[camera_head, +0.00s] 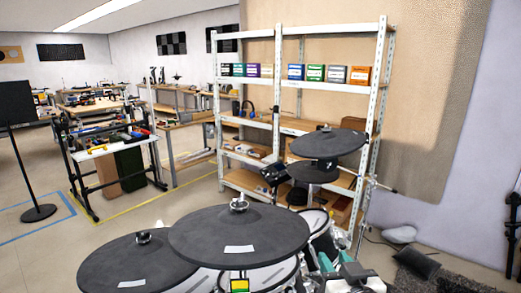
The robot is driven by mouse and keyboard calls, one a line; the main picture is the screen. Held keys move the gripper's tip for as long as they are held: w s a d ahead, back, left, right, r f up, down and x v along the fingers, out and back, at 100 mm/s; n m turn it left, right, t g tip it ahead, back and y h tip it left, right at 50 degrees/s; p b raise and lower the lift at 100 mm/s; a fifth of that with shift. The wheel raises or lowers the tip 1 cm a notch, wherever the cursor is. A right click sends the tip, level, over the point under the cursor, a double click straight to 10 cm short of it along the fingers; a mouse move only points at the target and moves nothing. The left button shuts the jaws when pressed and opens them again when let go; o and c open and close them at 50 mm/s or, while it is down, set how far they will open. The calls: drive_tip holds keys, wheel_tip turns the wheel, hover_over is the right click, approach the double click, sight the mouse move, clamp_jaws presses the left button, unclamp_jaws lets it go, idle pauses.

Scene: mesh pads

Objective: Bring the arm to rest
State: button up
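Teal and grey parts (345,270) show at the bottom edge, right of the middle. They may be the end of my arm, but they are small and partly cut off by the frame. I cannot make out two fingertips or whether anything is held. Close to their left is a drum kit with a large dark cymbal pad (240,238) and another dark pad (135,265) lower left.
Two stacked dark cymbal pads (328,143) stand behind the teal parts. A white shelf rack (279,95) with coloured boxes stands against the back wall. A black stand (38,212) and a workbench (112,148) are at left. Open floor (150,215) lies between.

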drive_tip(key=s+d+f+g+h, duration=0.1)
drive_tip(key=s+d+f+g, duration=0.45)
drive_tip(key=s+f, duration=0.65)
drive_tip(key=s+d+f+g, duration=0.55)
drive_tip(key=s+f, duration=0.45)
drive_tip(key=s, duration=0.3)
drive_tip(key=s+d+f+g+b, duration=0.1)
drive_tip(key=s+f+b, duration=0.4)
drive_tip(key=f, duration=0.2)
drive_tip(key=s+d+f+m+g+b, duration=0.1)
drive_tip(key=s+f+g+b, duration=0.1)
drive_tip(key=s+f+b, duration=0.3)
wheel_tip(320, 180, down, 4)
drive_tip(key=shift+s+r+g, duration=0.2)
drive_tip(key=shift+s+g, duration=0.05)
drive_tip(key=shift+g, duration=0.05)
drive_tip(key=shift+a, duration=0.2)
